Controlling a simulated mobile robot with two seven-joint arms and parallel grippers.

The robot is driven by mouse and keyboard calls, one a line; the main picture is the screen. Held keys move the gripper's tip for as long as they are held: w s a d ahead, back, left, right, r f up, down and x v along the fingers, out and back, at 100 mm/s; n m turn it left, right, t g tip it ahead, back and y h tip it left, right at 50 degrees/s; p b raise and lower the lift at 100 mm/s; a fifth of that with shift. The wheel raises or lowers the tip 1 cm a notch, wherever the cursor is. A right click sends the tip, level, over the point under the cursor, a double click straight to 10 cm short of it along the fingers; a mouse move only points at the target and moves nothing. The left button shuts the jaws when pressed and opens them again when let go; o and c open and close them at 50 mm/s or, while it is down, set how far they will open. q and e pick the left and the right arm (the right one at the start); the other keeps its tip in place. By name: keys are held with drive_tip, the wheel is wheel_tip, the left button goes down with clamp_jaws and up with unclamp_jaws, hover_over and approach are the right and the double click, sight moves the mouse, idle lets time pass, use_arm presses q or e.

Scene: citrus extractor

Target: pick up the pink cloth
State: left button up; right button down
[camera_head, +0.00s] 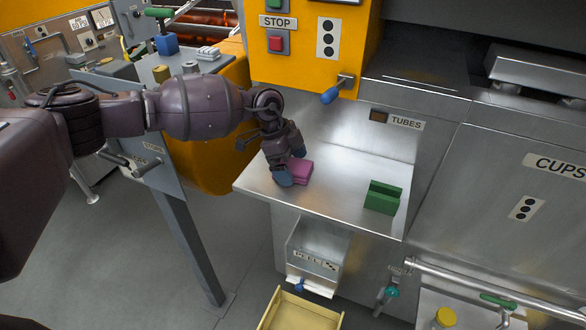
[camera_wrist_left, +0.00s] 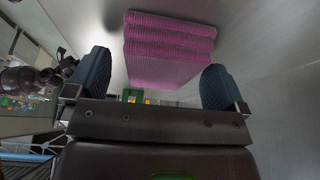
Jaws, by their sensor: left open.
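The pink cloth (camera_head: 299,172) is a folded, layered block lying on the steel shelf near its left end. In the left wrist view the cloth (camera_wrist_left: 168,48) shows ribbed layers and lies ahead of and between the two blue fingertips. My left gripper (camera_head: 287,171) is open at the cloth, its arm coming in from the left and covering part of the cloth. In the left wrist view the left gripper (camera_wrist_left: 155,85) has its fingers wide apart, one to each side of the cloth. I cannot tell whether a finger touches it. My right gripper is not in view.
A green slotted block (camera_head: 382,197) stands on the steel shelf (camera_head: 340,185) to the right of the cloth. A yellow panel with a red button (camera_head: 277,43) and a blue-handled lever (camera_head: 331,95) hang above. A yellow bin (camera_head: 300,312) stands below. The shelf between cloth and block is clear.

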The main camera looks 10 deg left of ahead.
sight(292, 165)
use_arm(q)
drive_tip(key=shift+f, duration=0.25)
idle(0.4)
drive_tip(key=c, duration=1)
drive_tip(key=shift+r, duration=0.15)
wheel_tip(292, 165, up, 10)
drive_tip(key=shift+r, duration=0.15)
